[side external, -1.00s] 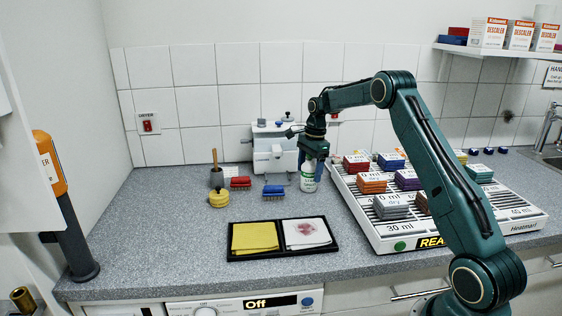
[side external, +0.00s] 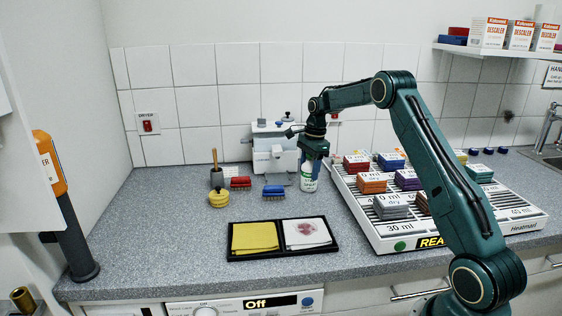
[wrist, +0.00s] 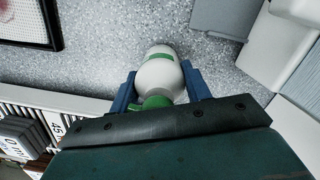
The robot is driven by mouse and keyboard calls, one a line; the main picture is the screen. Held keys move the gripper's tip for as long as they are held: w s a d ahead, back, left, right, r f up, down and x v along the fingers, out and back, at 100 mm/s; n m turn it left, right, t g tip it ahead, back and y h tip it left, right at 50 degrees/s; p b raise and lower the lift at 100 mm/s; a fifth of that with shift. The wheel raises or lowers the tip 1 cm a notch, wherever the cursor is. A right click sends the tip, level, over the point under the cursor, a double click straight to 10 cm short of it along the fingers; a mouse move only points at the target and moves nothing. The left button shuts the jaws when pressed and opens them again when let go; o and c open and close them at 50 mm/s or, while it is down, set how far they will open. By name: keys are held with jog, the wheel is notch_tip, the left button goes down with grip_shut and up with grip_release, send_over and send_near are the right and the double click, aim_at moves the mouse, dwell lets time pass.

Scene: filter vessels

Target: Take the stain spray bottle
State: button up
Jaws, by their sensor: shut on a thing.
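The stain spray bottle (side external: 308,181) is white with a green label and stands upright on the counter beside the tray's left edge. My gripper (side external: 312,158) is over it from above, with its fingers around the bottle's upper part. In the wrist view the white bottle (wrist: 160,76) with its green top sits between the two blue fingers (wrist: 158,88), which are shut on it. The bottle's head is partly hidden by the gripper body. I cannot tell any gap between the bottle's base and the counter.
A white heating tray (side external: 375,240) with several stacks of coloured pads stands close on the right. A white machine (side external: 273,150) is behind. A black tray (side external: 233,257) with yellow and stained cloths is in front.

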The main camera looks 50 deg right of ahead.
jog(key=shift+r, duration=4.85)
jog(key=shift+r, duration=0.1)
